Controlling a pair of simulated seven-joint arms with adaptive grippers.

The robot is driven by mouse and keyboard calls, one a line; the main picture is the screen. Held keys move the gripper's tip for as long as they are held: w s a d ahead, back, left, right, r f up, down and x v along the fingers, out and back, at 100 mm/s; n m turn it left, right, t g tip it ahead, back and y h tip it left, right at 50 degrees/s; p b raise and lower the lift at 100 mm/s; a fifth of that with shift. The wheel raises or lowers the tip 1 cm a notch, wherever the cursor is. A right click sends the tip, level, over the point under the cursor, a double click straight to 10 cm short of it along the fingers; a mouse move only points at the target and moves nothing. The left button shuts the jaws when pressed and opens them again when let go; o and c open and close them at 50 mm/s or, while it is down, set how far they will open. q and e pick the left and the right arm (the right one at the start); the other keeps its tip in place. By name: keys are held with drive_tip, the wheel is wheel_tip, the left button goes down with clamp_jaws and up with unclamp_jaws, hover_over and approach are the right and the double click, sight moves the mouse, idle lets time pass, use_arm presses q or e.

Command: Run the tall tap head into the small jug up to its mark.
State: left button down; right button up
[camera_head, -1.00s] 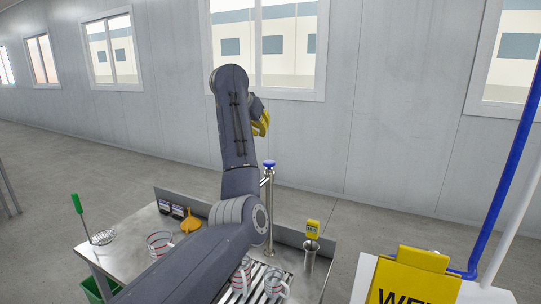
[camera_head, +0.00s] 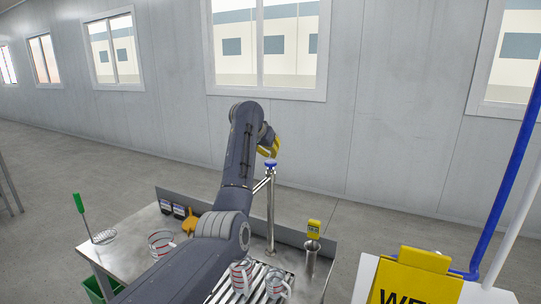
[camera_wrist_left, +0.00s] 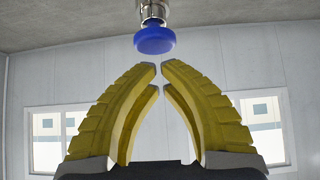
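The tall tap (camera_head: 271,215) is a steel column with a blue knob (camera_head: 270,164) on top and a short arm to the left. Jugs with red markings, one (camera_head: 241,277) and another (camera_head: 277,286), stand on the slatted drain below; I cannot tell which is the small one or see any water. My left gripper (camera_head: 272,151) is just above the knob, pointing down. In the left wrist view its yellow fingertips (camera_wrist_left: 158,67) almost meet with nothing between them, and the blue knob (camera_wrist_left: 154,39) lies just beyond them. My right gripper is out of view.
A steel tube with a yellow tag (camera_head: 314,229) stands right of the tap. My left arm hides part of the bench.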

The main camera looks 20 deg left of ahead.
sight(272, 161)
use_arm(q)
drive_tip(key=shift+f, duration=0.5)
drive_tip(key=shift+f, duration=0.95)
idle(6.5)
